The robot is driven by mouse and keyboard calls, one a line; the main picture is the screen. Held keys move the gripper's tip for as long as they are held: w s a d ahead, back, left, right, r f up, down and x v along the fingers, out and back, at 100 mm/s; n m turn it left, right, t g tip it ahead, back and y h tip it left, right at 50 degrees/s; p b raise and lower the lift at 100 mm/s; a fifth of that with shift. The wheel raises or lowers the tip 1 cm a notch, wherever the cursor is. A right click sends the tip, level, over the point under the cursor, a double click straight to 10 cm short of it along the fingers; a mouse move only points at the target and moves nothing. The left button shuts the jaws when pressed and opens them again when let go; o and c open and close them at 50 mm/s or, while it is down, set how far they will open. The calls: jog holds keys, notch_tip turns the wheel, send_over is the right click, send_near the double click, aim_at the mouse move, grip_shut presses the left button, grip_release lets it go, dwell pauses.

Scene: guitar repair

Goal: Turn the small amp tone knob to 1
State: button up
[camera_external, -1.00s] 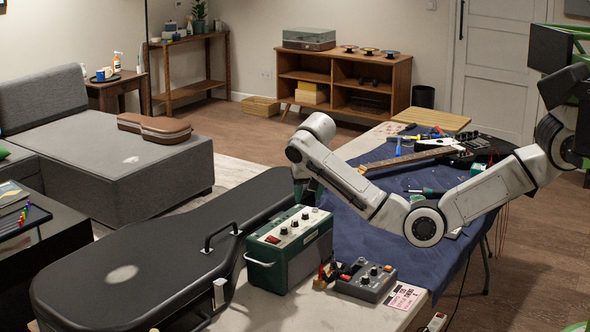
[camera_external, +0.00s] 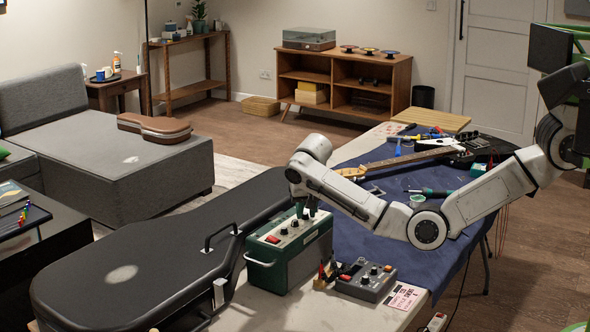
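A small green amp (camera_external: 288,262) with a pale control panel stands on the near part of the table. A row of knobs and a red switch (camera_external: 273,239) are on its top. I cannot read any labels, so I cannot tell which is the tone knob or where it points. My gripper (camera_external: 306,212) points down at the far end of the knob row. Its dark fingers cover that part of the panel. I cannot tell whether they touch a knob or how far apart they are.
A grey box with knobs (camera_external: 366,279) sits right of the amp, with small clips (camera_external: 326,274) between them. A large black guitar case (camera_external: 130,270) lies close on the left. A guitar (camera_external: 410,157) and tools lie on the blue mat (camera_external: 360,238) behind.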

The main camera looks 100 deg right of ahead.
grip_shut()
jog(key=shift+r+p, duration=0.1)
jog(key=shift+p, duration=0.3)
